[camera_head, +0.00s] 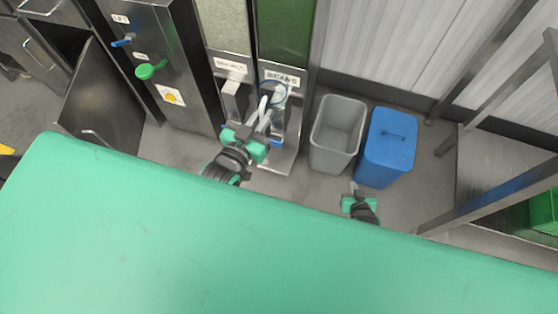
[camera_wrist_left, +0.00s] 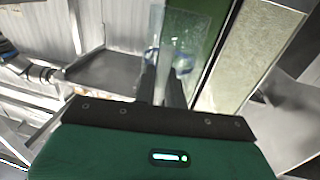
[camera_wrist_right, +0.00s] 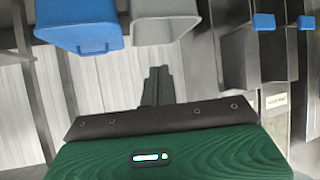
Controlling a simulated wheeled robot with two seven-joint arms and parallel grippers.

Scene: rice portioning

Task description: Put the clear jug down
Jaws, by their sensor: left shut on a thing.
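The clear jug (camera_head: 279,96), see-through with a blue rim, is at the front of the dispenser labelled BEANS. My left gripper (camera_head: 264,106) is shut on it; arm and fingers cover part of the jug. In the left wrist view the jug (camera_wrist_left: 182,62) shows beyond the two fingers (camera_wrist_left: 162,85), against the green dispenser panel. Its contents and exact tilt are hard to tell. My right gripper (camera_head: 353,188) is empty, in front of the blue bin. Its fingers (camera_wrist_right: 157,86) are together in the right wrist view.
The BEANS dispenser (camera_head: 286,30) stands beside another dispenser (camera_head: 228,25). A grey bin (camera_head: 337,125) and a blue lidded bin (camera_head: 388,150) stand right of them. A steel table (camera_head: 490,170) is at far right. A large green surface (camera_head: 200,250) fills the foreground. Some floor is clear.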

